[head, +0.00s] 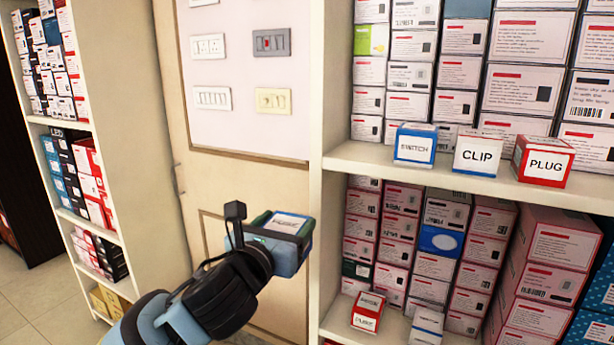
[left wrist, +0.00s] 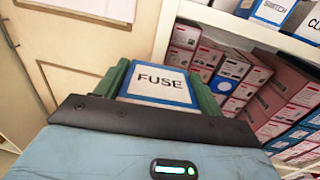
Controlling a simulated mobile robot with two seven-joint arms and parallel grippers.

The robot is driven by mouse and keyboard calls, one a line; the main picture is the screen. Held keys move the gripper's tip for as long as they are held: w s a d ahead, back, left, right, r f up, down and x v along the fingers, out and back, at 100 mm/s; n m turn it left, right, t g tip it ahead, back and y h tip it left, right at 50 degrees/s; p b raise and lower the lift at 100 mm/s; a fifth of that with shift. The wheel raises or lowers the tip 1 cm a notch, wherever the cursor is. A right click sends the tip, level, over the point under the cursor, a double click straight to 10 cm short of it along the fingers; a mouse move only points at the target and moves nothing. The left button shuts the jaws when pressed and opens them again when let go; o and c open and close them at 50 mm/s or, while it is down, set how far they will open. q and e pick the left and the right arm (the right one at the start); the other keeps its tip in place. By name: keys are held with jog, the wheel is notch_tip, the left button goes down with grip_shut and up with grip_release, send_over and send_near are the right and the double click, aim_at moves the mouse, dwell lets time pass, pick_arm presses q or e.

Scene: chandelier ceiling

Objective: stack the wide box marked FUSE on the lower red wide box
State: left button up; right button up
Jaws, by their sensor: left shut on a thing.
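The FUSE box (head: 290,223), blue with a white label, is held in my left gripper (head: 272,237) in front of the door in the head view. In the left wrist view the FUSE box (left wrist: 160,84) sits between the two green fingers, its label readable. A red box (head: 367,312) with white labels stands at the front of the lower shelf, to the right of and below my left gripper; its lettering is too small to read surely. The held box is apart from it. My right gripper is not in view.
A blue-and-white box (head: 427,325) stands just right of the red box. SWITCH (head: 414,146), CLIP (head: 478,153) and PLUG (head: 543,160) boxes line the upper shelf (head: 460,180). Stacked cartons fill the space behind. The shelf's upright (head: 325,260) stands between gripper and lower shelf.

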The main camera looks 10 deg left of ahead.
pick_arm(q)
jog(key=s+a+f+n+y, duration=0.1)
jog(key=s+a+f+y, duration=0.1)
jog(key=s+a+f, duration=0.4)
jog(key=s+a+f+n+y, duration=0.2)
jog(key=s+a+f, duration=0.4)
jog(key=s+f, duration=0.4)
notch_tip(320, 180, down, 4)
jog(key=shift+a+f+t+y, duration=0.15)
jog(key=shift+t+y, duration=0.15)
